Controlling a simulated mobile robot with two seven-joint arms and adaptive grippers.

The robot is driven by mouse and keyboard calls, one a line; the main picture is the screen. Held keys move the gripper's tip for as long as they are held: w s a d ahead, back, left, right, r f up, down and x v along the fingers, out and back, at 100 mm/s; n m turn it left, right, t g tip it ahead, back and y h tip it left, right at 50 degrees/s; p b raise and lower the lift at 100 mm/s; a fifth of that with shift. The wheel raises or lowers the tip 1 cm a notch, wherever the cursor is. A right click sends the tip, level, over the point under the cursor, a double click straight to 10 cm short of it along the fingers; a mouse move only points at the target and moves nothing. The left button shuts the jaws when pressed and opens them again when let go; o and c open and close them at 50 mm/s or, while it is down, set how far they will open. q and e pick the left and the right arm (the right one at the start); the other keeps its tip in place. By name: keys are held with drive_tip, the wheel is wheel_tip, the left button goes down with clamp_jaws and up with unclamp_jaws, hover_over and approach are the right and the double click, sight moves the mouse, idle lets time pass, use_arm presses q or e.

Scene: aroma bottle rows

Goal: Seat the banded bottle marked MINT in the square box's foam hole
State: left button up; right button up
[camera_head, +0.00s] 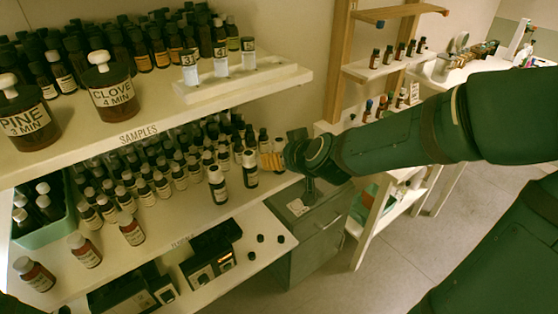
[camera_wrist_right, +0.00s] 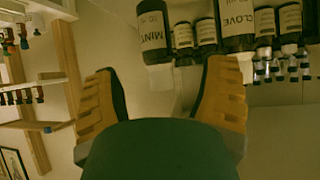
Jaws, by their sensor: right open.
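The MINT bottle (camera_wrist_right: 153,32) is dark with a white label and pale cap, upside down in the right wrist view, between the finger directions. In the head view it appears to be the upright bottle (camera_head: 250,169) at the middle shelf's right end. Its band cannot be made out. My right gripper (camera_head: 272,161) is open and empty, just right of that bottle; its yellow fingers (camera_wrist_right: 155,95) show no contact with it. A dark box (camera_head: 210,252) stands on the lower shelf; whether it is the square foam box cannot be told. My left gripper is not in view.
A CLOVE bottle (camera_wrist_right: 238,25) stands beside MINT. Dense bottle rows (camera_head: 165,165) fill the shelf behind. A green tray (camera_head: 45,232) of bottles is at the left. Loose brown bottles (camera_head: 131,229) stand near the front edge. A dark cabinet (camera_head: 310,235) stands right of the shelves.

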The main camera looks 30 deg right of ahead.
drive_tip(key=b+x, duration=0.2)
drive_tip(key=x, duration=0.3)
drive_tip(key=shift+w+d, duration=0.15)
drive_tip(key=shift+w, duration=0.05)
clamp_jaws()
